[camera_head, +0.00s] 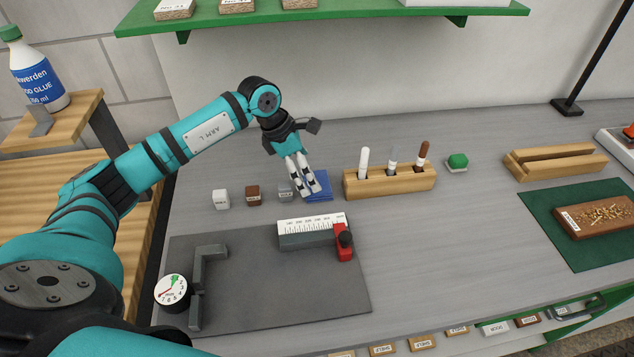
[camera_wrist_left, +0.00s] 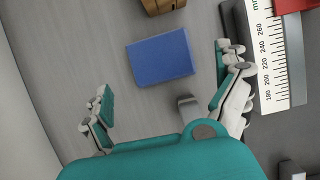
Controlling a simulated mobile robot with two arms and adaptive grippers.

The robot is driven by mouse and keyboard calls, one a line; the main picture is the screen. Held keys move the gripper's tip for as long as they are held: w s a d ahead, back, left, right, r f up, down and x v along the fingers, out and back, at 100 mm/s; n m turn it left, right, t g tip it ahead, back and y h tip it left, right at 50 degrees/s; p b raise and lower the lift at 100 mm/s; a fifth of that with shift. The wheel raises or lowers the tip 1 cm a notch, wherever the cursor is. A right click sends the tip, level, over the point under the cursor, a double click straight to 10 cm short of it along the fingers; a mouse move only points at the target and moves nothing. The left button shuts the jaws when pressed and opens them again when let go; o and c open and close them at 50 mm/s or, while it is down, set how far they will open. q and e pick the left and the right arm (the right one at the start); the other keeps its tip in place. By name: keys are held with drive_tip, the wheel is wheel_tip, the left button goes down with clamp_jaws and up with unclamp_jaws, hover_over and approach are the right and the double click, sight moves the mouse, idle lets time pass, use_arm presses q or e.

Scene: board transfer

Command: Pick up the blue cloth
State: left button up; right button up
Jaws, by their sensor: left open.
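The blue cloth (camera_head: 319,188) lies folded flat on the grey worktop, left of the wooden marker holder. My left gripper (camera_head: 304,185) is above the cloth's left side and hides part of it in the head view. In the left wrist view the cloth (camera_wrist_left: 161,59) lies whole and uncovered, beyond the fingertips of my left gripper (camera_wrist_left: 163,78). The two fingers are spread wide with nothing between them. My right gripper is in neither view.
Several small cubes, including a white one (camera_head: 221,198) and a brown one (camera_head: 254,195), stand left of the cloth. A ruler block (camera_head: 312,236) lies in front. The marker holder (camera_head: 395,183) stands close on the right. The worktop behind the cloth is clear.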

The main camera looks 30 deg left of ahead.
use_arm(q)
drive_tip(key=p+x, duration=0.1)
drive_tip(key=x, duration=0.2)
drive_tip(key=shift+w+d+f+p, duration=0.1)
drive_tip(key=shift+d+f+p, duration=0.15)
drive_tip(key=shift+d+p, duration=0.15)
drive_tip(key=shift+w+d+f, duration=0.15)
drive_tip(key=shift+f, duration=0.3)
drive_tip(key=c, duration=0.9)
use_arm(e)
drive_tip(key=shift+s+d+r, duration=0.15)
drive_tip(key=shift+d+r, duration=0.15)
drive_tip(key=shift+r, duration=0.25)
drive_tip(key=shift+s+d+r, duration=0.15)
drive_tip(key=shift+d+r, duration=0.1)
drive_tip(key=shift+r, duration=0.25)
